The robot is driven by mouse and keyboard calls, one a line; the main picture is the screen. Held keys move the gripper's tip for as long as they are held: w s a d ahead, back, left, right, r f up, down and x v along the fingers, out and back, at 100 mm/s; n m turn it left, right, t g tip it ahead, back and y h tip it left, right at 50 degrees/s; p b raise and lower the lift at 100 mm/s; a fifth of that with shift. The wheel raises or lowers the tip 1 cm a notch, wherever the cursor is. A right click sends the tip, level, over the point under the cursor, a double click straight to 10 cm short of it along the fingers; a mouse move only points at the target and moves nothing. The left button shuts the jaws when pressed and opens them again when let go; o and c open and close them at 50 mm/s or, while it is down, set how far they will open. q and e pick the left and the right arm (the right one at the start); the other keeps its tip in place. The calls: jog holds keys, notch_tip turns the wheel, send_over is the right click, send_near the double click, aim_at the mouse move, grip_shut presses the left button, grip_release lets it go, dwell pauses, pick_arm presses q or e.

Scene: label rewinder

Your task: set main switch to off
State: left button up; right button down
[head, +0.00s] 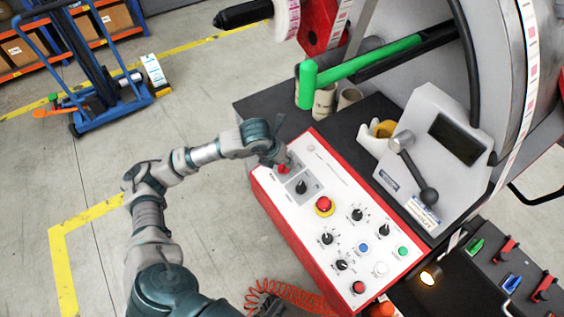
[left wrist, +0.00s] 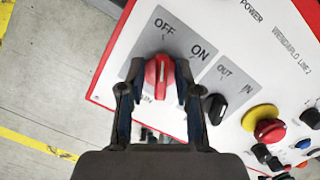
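The main switch is a red rotary knob (left wrist: 160,82) on a grey plate marked OFF and ON. Its white mark appears to point up, toward the word OFF in the left wrist view. My left gripper (left wrist: 159,92) has one finger on each side of the knob, with what look like small gaps; firm contact cannot be made out. In the head view my left gripper (head: 278,161) is over the upper left end of the control panel (head: 325,178) and partly covers the red knob (head: 284,169).
A black selector (left wrist: 215,108) marked OUT and IN sits close beside the switch. A red emergency stop button (head: 323,204) on a yellow ring and several knobs and buttons lie further along the panel. A green bar (head: 365,63) extends above the panel's far end.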

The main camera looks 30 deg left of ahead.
pick_arm(q)
jog(key=shift+s+f, duration=0.1)
jog(key=shift+f, duration=0.05)
jog(key=v, duration=1.1)
jog(key=shift+r, duration=0.4)
jog(key=shift+a, duration=0.1)
jog(key=shift+s, duration=0.1)
